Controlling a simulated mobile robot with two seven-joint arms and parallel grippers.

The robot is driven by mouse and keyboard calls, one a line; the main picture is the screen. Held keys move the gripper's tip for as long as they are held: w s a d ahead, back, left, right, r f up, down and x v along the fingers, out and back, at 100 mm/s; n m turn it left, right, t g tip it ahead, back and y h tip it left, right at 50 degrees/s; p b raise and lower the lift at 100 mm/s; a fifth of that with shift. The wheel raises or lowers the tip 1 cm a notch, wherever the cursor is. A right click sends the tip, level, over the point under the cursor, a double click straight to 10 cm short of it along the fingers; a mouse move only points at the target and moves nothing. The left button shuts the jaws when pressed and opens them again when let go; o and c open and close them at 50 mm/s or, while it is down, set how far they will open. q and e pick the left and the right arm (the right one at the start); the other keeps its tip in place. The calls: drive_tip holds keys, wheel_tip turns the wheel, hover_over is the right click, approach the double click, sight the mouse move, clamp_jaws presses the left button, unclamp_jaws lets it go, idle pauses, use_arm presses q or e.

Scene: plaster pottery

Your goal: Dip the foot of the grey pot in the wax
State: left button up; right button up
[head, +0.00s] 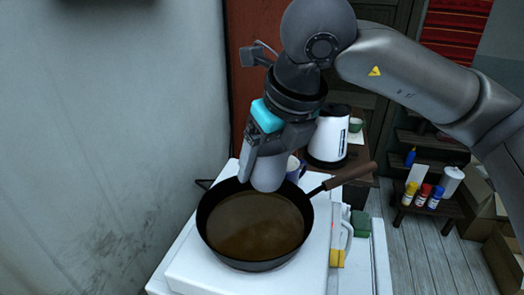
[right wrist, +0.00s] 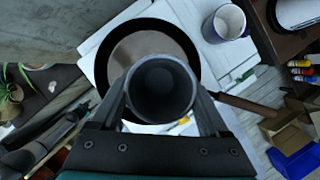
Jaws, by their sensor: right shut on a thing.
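My right gripper (head: 262,160) is shut on the grey pot (head: 268,173), a plain grey cylinder. In the right wrist view I look into the pot's open mouth (right wrist: 160,88), with a finger on each side. In the head view the pot hangs tilted, its lower end over the back part of the dark pan (head: 204,238) of brown wax (head: 255,228). I cannot tell whether its foot touches the wax. The pan also shows behind the pot in the right wrist view (right wrist: 104,62). My left gripper is not in view.
The pan stands on a white surface (head: 190,272), its brown handle (head: 350,176) pointing back right. A mug (head: 293,168) stands behind the pan. A white kettle (head: 328,138) is farther back. A green block (head: 361,222) lies at the right. A wall rises close at left.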

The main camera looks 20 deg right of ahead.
drive_tip(key=shift+s+f, duration=0.1)
drive_tip(key=shift+f, duration=0.25)
drive_tip(key=shift+f+b, duration=0.3)
wheel_tip(320, 180, down, 2)
drive_tip(key=shift+f+b, duration=0.25)
drive_tip(key=shift+b, duration=0.4)
wheel_tip(320, 180, down, 3)
drive_tip(key=b, duration=0.3)
drive_tip(key=shift+f, duration=0.1)
use_arm(q)
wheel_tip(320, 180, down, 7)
drive_tip(key=b, duration=0.2)
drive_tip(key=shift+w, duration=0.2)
use_arm(e)
drive_tip(key=shift+f, duration=0.8)
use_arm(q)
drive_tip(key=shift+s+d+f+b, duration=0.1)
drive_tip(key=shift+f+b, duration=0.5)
use_arm(e)
drive_tip(key=shift+f, duration=0.4)
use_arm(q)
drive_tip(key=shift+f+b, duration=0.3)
use_arm(e)
drive_tip(key=shift+f, duration=0.15)
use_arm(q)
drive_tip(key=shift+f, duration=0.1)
use_arm(e)
drive_tip(key=shift+f, duration=0.15)
idle(1.4)
